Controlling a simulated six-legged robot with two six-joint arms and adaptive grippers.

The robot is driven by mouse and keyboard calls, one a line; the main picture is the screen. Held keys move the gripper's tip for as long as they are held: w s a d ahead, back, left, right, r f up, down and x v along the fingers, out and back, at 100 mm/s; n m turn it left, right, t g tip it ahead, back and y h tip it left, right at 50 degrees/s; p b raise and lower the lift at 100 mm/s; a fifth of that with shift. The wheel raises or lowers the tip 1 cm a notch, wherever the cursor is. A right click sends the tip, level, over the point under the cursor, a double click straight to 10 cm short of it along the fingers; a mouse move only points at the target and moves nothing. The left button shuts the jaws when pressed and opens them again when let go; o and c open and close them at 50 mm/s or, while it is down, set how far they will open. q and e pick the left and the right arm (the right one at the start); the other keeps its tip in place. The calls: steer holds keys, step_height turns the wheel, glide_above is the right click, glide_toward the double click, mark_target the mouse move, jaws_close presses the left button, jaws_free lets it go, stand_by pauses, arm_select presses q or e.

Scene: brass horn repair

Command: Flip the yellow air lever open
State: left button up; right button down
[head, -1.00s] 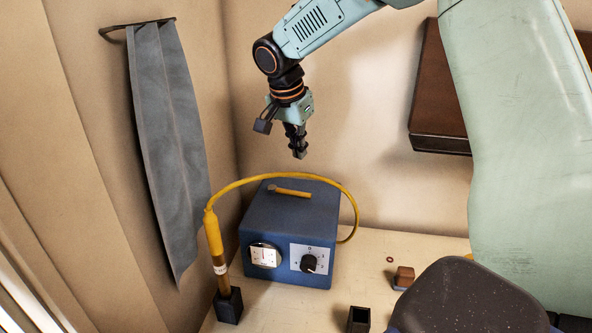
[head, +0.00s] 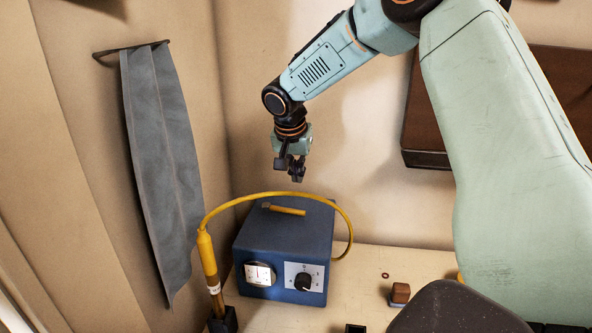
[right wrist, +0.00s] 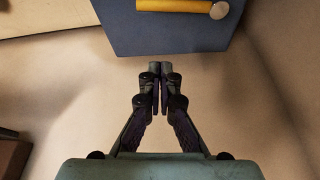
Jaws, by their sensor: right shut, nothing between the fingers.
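The yellow air lever (head: 287,211) lies along the top of a blue box (head: 268,267) with a gauge and a black knob on its front. In the right wrist view the lever (right wrist: 180,7) shows at the top edge, with a round pale end at its right, on the blue box top (right wrist: 170,36). My right gripper (head: 297,178) is shut and empty, pointing down above the back of the box, apart from the lever. In the right wrist view its fingertips (right wrist: 160,66) are together, just short of the box edge. My left gripper is not in view.
A yellow hose (head: 345,215) arches over the box to a yellow-handled tool (head: 208,257) in a dark holder (head: 223,320). A small brown block (head: 400,293) and a ring (head: 385,275) lie on the pale bench (head: 350,288). A grey cloth (head: 160,170) hangs at left.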

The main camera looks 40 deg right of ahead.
mark_target(286, 210)
steer(key=x, duration=0.6)
steer(key=shift+w+d+f+p, duration=0.1)
steer(key=shift+f+p, duration=0.2)
steer(key=shift+f, duration=0.05)
steer(key=s+a, duration=0.1)
steer(key=a, duration=0.1)
steer(key=shift+s+a+f, duration=0.1)
steer(key=shift+s+a, duration=0.2)
steer(key=shift+s, duration=0.05)
steer(key=shift+s+a+p, duration=0.3)
steer(key=shift+a, duration=0.3)
steer(key=shift+w+d+f, duration=0.15)
steer(key=shift+d, duration=0.15)
steer(key=shift+a, duration=0.1)
steer(key=shift+s+a+m+b, duration=0.25)
steer(key=shift+a+m+b, duration=0.05)
steer(key=shift+m, duration=0.4)
